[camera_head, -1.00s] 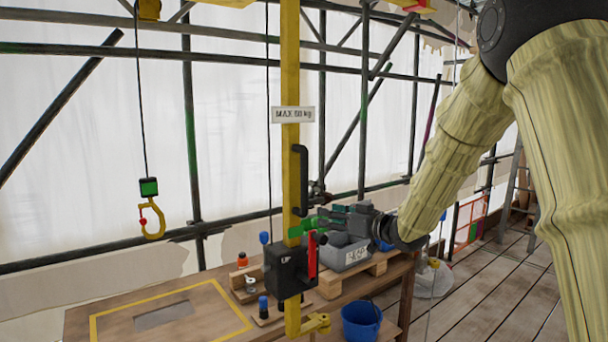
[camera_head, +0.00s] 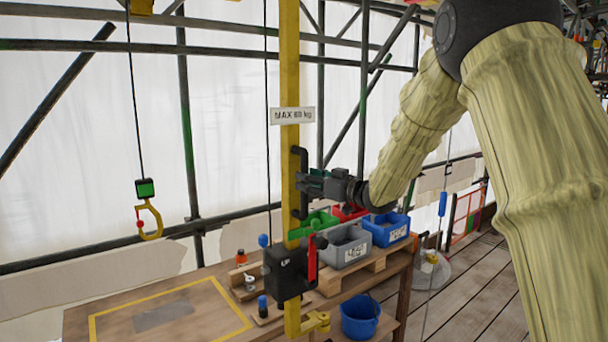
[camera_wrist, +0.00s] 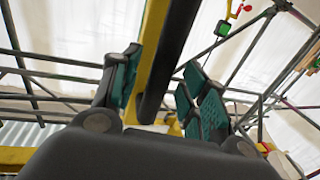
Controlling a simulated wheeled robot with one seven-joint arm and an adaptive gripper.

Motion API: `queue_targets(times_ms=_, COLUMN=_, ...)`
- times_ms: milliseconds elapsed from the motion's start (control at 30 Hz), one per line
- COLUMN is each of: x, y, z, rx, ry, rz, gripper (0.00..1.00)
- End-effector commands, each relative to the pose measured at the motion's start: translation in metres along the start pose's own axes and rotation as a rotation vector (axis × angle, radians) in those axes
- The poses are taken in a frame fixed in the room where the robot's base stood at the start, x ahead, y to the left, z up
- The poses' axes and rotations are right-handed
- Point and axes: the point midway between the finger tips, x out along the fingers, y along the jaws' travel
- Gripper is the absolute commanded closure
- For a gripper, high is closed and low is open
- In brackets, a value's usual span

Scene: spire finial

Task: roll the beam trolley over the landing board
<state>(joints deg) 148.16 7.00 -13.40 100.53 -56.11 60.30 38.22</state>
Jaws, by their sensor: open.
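The yellow upright post (camera_head: 290,80) carries a "MAX 60 kg" label and a black handle (camera_head: 302,160) on its right side. My gripper (camera_head: 308,182) is at the handle's middle, coming from the right. In the wrist view its teal-padded fingers (camera_wrist: 160,88) stand apart, with the black handle bar (camera_wrist: 172,55) between them. A yellow hook (camera_head: 151,220) hangs on a cable under a black and green block at left. A yellow part at the top edge (camera_head: 141,6) above the hook is cut off; whether it is the beam trolley I cannot tell.
A wooden table (camera_head: 75,325) has a yellow-outlined rectangle with a grey patch. A black box (camera_head: 288,272) with a red lever is on the post. Green, red, grey and blue bins (camera_head: 387,229) stand behind. A blue bucket (camera_head: 361,316) is below. Scaffold tubes (camera_head: 190,130) cross behind.

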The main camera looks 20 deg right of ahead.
Motion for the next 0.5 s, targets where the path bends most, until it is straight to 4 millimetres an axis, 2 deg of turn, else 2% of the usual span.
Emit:
queue_targets(times_ms=200, x=0.019, y=-0.001, z=-0.001, rx=0.000, ry=-0.001, rz=-0.002, gripper=0.56)
queue_targets(times_ms=500, x=0.023, y=-0.001, z=0.000, rx=0.000, ry=0.000, rz=-0.001, gripper=0.56)
